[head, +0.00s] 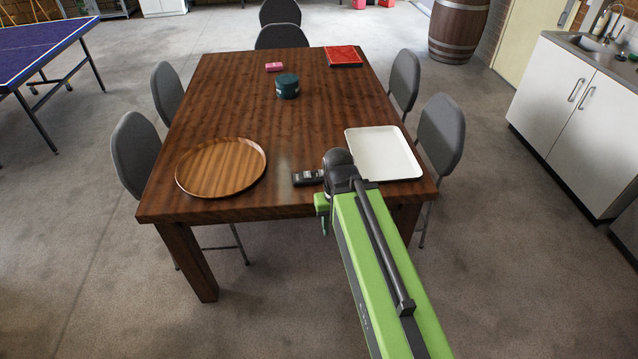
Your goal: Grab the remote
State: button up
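A small dark oblong thing with light markings, which looks like the remote (306,177), lies on the wooden table (240,205) near its front edge, between a round wooden tray and a white tray. My arm reaches in from the lower right, and its dark end with my gripper (338,162) is just right of the remote in the picture. The arm's end may cover the remote's right end. The fingers cannot be made out, and I cannot tell whether they touch anything.
The round wooden tray (221,168) is at the left front and the white tray (383,153) at the right. A dark green tin (287,86), a pink item (274,67) and a red item (343,56) are farther back. Grey chairs (441,133) surround the table. The table's middle is clear.

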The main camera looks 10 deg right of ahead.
aim_at(298, 181)
jog(key=u, duration=0.6)
jog(key=i, duration=0.35)
jog(key=u, duration=0.9)
jog(key=i, duration=1)
